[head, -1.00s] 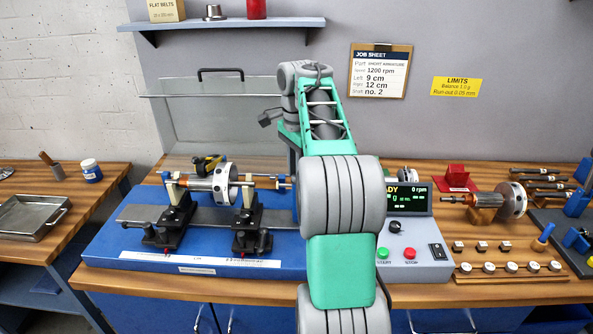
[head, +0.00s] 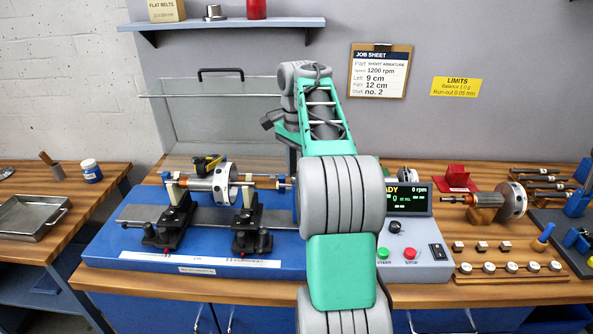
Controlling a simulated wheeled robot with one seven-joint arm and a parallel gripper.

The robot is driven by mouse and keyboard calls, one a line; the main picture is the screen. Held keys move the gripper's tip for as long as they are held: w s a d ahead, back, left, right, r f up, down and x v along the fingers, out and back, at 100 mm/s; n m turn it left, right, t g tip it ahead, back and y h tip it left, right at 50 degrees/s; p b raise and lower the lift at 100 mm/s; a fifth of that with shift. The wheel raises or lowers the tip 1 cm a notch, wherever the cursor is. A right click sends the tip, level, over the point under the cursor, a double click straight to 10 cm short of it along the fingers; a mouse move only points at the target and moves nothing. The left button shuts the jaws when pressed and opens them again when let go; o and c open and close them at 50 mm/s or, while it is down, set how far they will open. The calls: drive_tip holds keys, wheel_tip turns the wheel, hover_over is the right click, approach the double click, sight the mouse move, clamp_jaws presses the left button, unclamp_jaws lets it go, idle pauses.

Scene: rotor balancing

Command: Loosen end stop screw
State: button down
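The balancing machine stands on a blue base (head: 110,245) left of my arm. A silver rotor (head: 206,185) with a copper part lies across two black pedestals, the left one (head: 172,222) and the right one (head: 246,225). Small blue-tipped end parts show at the rotor's left end (head: 167,177) and at its right end (head: 283,180). I cannot tell which part is the end stop screw. My green and grey arm rises in the middle and hides the machine's right end.
A clear guard (head: 222,110) with a black handle stands raised behind the rotor. A control panel (head: 410,250) with display and buttons is right of my arm. Another rotor (head: 512,200) and a rack of small weights (head: 510,268) lie farther right. A side table (head: 50,180) holds a metal tray.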

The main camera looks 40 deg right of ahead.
drive_tip(key=n, duration=1.2)
drive_tip(key=shift+n+p, duration=0.3)
drive_tip(key=shift+n, duration=0.1)
drive_tip(key=n, duration=0.6)
drive_tip(key=n+p, duration=0.1)
drive_tip(key=n, duration=0.5)
drive_tip(key=shift+n, duration=0.3)
drive_tip(key=c, duration=1.2)
unclamp_jaws()
drive_tip(key=shift+o, duration=0.2)
